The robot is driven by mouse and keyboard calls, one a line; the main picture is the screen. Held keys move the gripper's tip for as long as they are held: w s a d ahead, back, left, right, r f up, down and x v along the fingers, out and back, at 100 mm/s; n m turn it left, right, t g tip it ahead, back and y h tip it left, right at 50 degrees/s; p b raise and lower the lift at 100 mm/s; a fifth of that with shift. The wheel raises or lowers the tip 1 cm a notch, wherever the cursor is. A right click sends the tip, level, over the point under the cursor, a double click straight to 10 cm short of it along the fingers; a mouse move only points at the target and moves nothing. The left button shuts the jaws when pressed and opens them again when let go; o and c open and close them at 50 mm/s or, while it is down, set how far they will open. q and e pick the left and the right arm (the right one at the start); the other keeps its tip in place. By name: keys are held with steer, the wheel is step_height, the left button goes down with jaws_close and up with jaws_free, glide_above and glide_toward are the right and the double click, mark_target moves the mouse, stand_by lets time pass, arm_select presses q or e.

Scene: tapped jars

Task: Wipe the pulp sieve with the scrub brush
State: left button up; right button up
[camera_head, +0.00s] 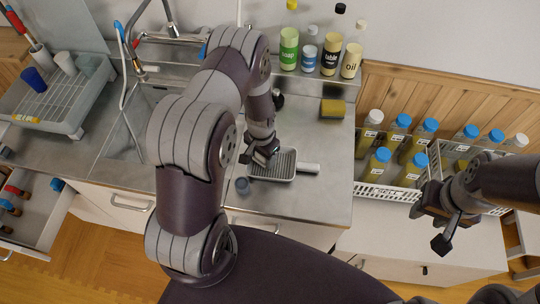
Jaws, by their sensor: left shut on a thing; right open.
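The pulp sieve (284,165), a grey ribbed rectangular pan with a pale handle at its right, lies on the steel counter. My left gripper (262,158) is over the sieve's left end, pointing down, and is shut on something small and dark. That is probably the scrub brush, but the fingers hide most of it, and I cannot tell whether it touches the sieve. My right gripper (432,215) is open and empty, in front of the bottle crates at the right.
A yellow sponge (332,109) lies behind the sieve. Several bottles, including the soap bottle (289,49), stand at the back. A white crate (388,190) holds yellow bottles. A dish rack (75,112) and open drawer (38,212) are at left. Counter right of the sieve is clear.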

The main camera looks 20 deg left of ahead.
arm_select(q)
steer(key=shift+s+a, duration=0.2)
steer(key=shift+a, duration=0.45)
steer(key=shift+s+a, duration=0.15)
steer(key=shift+a, duration=0.5)
steer(key=shift+w+f, duration=0.1)
steer(key=shift+w, duration=0.4)
steer(key=shift+w+a+b, duration=0.1)
steer(key=shift+w+b, duration=0.25)
steer(key=shift+w+d, duration=0.25)
steer(key=shift+d, duration=0.75)
steer(key=shift+w+d, duration=0.2)
steer(key=shift+d, duration=0.85)
steer(key=shift+w+d, duration=0.25)
steer(key=shift+d, duration=0.75)
